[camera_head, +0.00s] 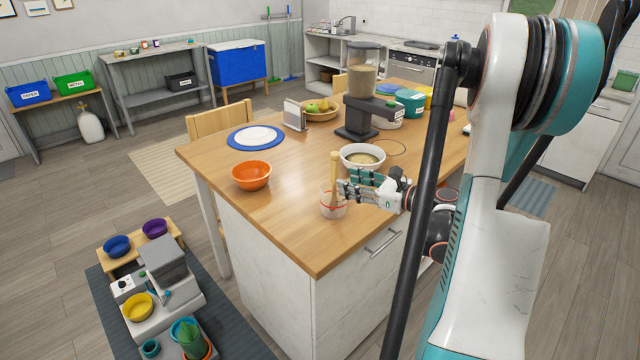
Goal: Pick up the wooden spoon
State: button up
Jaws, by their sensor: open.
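The wooden spoon (334,168) stands nearly upright in a clear cup (333,208) with a red band, near the front edge of the wooden island top. Its upper part rises above the rim. My gripper (344,183) comes in from the right, fingers pointing left at the spoon, just above the cup. It is open, and its fingertips are beside or around the spoon; I cannot tell whether they touch it.
An orange bowl (251,176) is left of the cup. A white bowl of grain-coloured food (362,157) is close behind my gripper. A dispenser (361,95) stands farther back. A blue-rimmed plate (256,138) is at the far left. Free tabletop lies between the plate and the white bowl.

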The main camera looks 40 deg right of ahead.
aim_at(338, 170)
jog(key=s+d+m+t+h, duration=0.1)
jog(key=s+d+m+t, duration=0.1)
jog(key=s+d+m, duration=0.15)
jog(key=shift+n, duration=0.45)
jog(key=w, duration=0.2)
jog(key=w+b, duration=0.1)
jog(key=w, duration=0.5)
jog(key=shift+a+f+b, duration=0.3)
jog(key=shift+f+b, duration=0.1)
jog(key=w+b, duration=0.1)
jog(key=w, duration=0.1)
jog(key=w+a, duration=0.1)
jog(key=w, duration=0.1)
jog(key=shift+w+b, duration=0.35)
jog(key=shift+w, duration=0.3)
grip_shut()
